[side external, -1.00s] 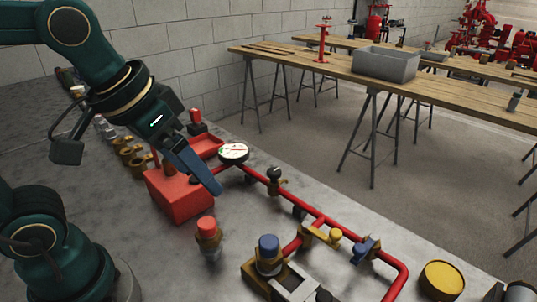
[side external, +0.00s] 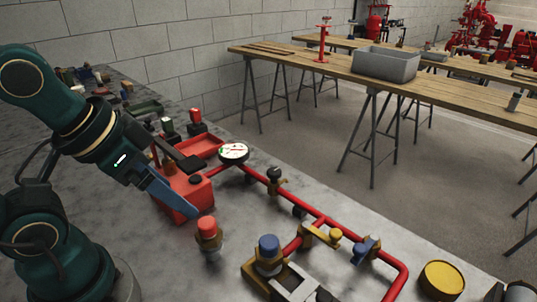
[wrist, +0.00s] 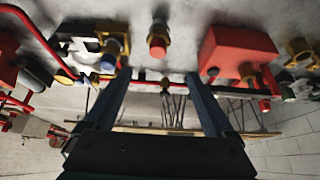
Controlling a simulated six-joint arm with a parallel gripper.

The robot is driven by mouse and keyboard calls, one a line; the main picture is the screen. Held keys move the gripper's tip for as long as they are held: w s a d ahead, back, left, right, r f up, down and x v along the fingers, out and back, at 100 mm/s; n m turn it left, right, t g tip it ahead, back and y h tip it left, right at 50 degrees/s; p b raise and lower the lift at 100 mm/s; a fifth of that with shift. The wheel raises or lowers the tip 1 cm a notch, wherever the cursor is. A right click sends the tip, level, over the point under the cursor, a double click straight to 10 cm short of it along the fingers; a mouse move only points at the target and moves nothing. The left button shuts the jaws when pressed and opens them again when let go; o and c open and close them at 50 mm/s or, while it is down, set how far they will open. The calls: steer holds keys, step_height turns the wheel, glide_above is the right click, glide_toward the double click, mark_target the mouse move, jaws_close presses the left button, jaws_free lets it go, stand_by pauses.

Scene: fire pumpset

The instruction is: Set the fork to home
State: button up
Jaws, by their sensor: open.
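No thing in these views is clearly recognisable to me as the fork. My gripper (side external: 194,189) is open and empty, above the grey bench beside the red box (side external: 178,198). One blue finger reaches down between the box and a red-capped brass fitting (side external: 208,236). In the wrist view my gripper (wrist: 156,78) has its two fingers wide apart. The red-capped fitting (wrist: 157,42) shows beyond the gap between them, and the red box (wrist: 228,52) lies to the right. My arm hides part of the bench at left.
A red pipe (side external: 322,219) runs along the bench with a round gauge (side external: 233,152), a yellow-knobbed valve (side external: 335,235) and a blue valve (side external: 362,251). A blue-capped fitting (side external: 268,248) stands in front. A yellow round tin (side external: 442,279) is at right.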

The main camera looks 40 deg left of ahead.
steer(key=shift+w+r, duration=0.1)
steer(key=shift+w, duration=0.05)
steer(key=c, duration=0.5)
steer(key=m+g+h, duration=0.2)
steer(key=m+h, duration=0.1)
steer(key=m, duration=0.6)
glide_above(324, 297)
steer(key=s+a, duration=0.2)
step_height(324, 297, down, 5)
steer(key=shift+w+f, duration=0.1)
steer(key=shift+f, duration=0.1)
steer(key=shift+x, duration=2.45)
steer(key=shift+d, duration=0.1)
jaws_close()
